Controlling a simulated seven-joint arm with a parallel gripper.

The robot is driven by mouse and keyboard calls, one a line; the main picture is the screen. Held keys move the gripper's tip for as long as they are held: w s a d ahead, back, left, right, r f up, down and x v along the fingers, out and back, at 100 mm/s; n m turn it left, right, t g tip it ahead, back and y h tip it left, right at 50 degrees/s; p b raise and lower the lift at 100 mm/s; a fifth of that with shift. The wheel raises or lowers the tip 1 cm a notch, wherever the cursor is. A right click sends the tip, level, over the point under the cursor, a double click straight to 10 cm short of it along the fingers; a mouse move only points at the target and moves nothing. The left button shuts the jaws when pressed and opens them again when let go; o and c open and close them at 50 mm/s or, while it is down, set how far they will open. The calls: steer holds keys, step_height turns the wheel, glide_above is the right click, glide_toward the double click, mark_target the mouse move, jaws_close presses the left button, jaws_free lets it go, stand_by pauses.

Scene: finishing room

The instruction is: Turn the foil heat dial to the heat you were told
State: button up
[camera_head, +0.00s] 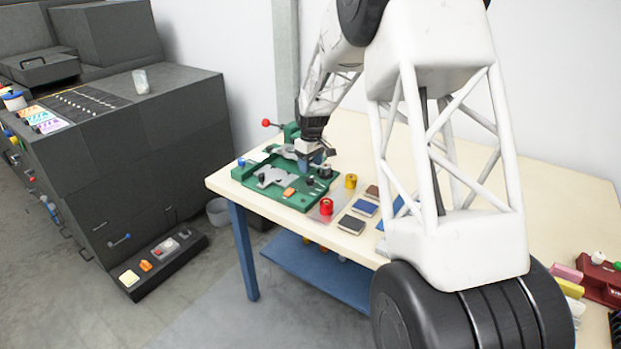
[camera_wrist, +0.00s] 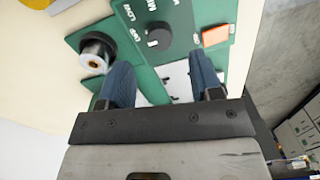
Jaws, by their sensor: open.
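The foil heat dial (camera_wrist: 158,36) is a round black knob with a white mark at its lower left. It sits on a green panel with white lettering, partly cut off and too small to read surely. In the head view the green machine (camera_head: 312,203) stands on the table's left end, with a small dark knob (camera_head: 290,180) near its orange block. My gripper (camera_wrist: 160,70) is open, its two blue fingers pointing toward the dial; the knob shows beyond and between the tips, apart from them. My gripper (camera_head: 312,160) also shows over the machine in the head view.
An orange block (camera_wrist: 216,36) and a dark spool (camera_wrist: 97,52) flank the dial. A red roll (camera_head: 327,206), a yellow roll (camera_head: 351,181) and several small books (camera_head: 351,224) lie right of the machine. A red-balled lever (camera_head: 266,123) rises behind.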

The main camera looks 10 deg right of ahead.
mark_target(310, 179)
steer(key=shift+f, duration=2.95)
steer(key=c, duration=0.9)
steer(key=shift+m, duration=0.4)
steer(key=m, duration=0.8)
steer(key=shift+s, duration=0.1)
